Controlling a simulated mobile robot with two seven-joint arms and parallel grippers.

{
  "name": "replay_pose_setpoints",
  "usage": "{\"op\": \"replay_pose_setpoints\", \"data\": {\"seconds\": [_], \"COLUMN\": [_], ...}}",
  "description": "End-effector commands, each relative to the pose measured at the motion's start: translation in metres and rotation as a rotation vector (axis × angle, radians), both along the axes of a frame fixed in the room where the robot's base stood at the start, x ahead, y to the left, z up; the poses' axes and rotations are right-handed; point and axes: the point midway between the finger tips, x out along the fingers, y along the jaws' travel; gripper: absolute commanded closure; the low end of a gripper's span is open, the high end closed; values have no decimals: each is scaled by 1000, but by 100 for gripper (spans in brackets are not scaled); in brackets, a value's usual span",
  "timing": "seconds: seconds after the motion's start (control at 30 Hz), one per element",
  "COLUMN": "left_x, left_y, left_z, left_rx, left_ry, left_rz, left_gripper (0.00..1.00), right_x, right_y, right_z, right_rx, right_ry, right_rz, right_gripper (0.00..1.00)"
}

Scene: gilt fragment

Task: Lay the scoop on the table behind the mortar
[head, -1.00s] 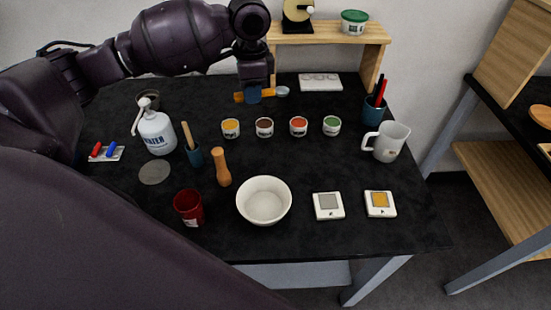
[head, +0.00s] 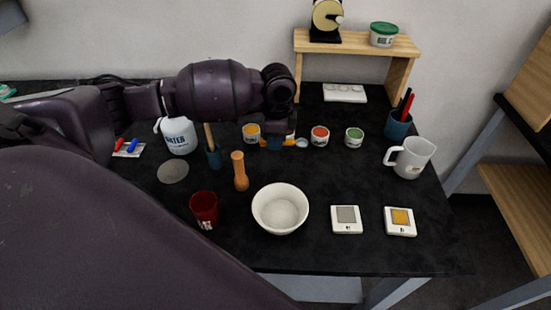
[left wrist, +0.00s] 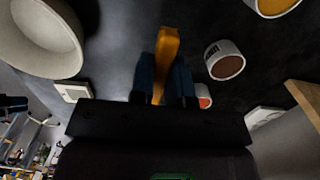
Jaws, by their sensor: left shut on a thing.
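My left gripper (head: 277,141) is shut on the orange handle of the scoop (left wrist: 168,45). In the head view the scoop's small pale bowl (head: 302,143) sticks out to the right of the fingers. The scoop is over the row of paint pots, between the yellow and red ones; its exact height is unclear. The white mortar bowl (head: 280,209) stands nearer the front and looks empty. It also shows at the upper left of the left wrist view (left wrist: 40,40). The wooden pestle (head: 240,172) stands left of the mortar. My right gripper is not in view.
Yellow (head: 251,133), red (head: 320,136) and green (head: 354,137) pots stand behind the mortar; a brown pot (left wrist: 226,62) is hidden in the head view. A red cup (head: 204,209) is left, a white jug (head: 411,158) right. Bare table lies between mortar and pots.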

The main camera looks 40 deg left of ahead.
Motion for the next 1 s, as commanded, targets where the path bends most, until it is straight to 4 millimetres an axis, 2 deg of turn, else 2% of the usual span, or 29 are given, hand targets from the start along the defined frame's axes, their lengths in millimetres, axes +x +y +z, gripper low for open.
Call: {"op": "replay_pose_setpoints", "data": {"seconds": [0.03,0.1,0.37,0.63,1.0], "left_x": [0,-1,0,0,0], "left_y": [-1,0,0,0,0], "left_z": [-11,-20,-34,-69,-72], "left_rx": [-1,0,0,0,0], "left_ry": [2,2,0,1,0], "left_rz": [0,-1,0,1,0], "left_gripper": [100,100,100,100,100], "right_x": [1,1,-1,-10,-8], "right_y": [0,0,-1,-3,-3], "right_z": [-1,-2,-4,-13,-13], "right_rx": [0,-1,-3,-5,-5], "right_ry": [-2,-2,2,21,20], "right_rz": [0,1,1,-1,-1], "right_gripper": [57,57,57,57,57]}}
